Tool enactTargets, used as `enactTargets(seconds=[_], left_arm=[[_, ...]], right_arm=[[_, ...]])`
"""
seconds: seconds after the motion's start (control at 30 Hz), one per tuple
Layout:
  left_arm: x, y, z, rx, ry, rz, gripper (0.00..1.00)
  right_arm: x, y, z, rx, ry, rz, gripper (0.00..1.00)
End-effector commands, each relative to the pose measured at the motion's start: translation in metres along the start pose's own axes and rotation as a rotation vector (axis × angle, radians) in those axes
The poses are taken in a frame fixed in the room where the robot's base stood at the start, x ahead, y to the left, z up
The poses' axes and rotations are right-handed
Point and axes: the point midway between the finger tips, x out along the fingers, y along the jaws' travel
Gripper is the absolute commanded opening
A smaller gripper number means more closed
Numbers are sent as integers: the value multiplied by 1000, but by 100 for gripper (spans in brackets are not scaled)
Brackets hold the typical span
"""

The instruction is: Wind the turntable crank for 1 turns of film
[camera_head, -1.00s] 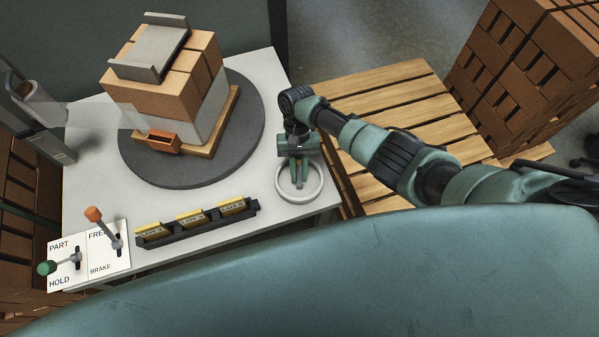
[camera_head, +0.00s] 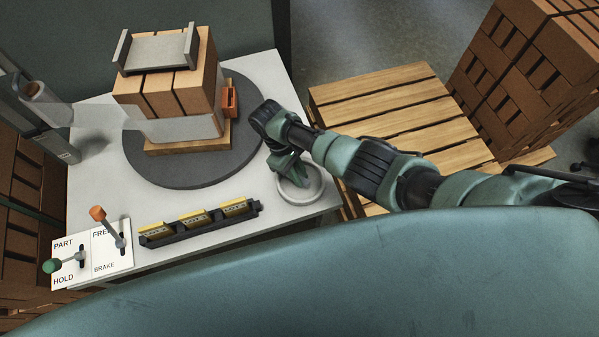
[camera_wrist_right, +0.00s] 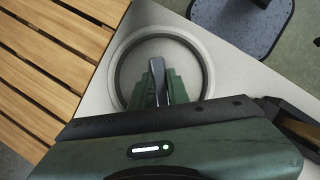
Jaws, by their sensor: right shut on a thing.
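The turntable (camera_head: 243,153) is a dark grey disc on the white table. Clear film (camera_head: 97,116) runs from the roll at the left to the lower stack. The crank is a pale ring (camera_head: 301,200) at the table's front right corner; it also shows in the right wrist view (camera_wrist_right: 204,62). My right gripper (camera_head: 296,178) reaches down into the ring, shut on a grey crank handle (camera_wrist_right: 157,70). My left gripper is not in view.
An orange box (camera_head: 229,98) sits at the stack's right side. A black rack (camera_head: 200,226) with yellow counters lies at the front. Two levers, orange-tipped (camera_head: 97,213) and green-tipped (camera_head: 52,265), stand front left. A pallet (camera_head: 385,105) and brick piles are at the right.

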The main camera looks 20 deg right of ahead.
Motion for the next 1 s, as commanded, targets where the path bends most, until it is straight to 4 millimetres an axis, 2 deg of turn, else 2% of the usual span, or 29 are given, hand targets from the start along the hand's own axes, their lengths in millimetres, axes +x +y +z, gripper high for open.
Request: enactTargets(seconds=[0.6, 1.0], left_arm=[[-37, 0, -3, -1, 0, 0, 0], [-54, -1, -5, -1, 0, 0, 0]], right_arm=[[-3, -4, 2, -535, 2, 223, 0], [-1, -5, 2, -766, 3, 318, 0]])
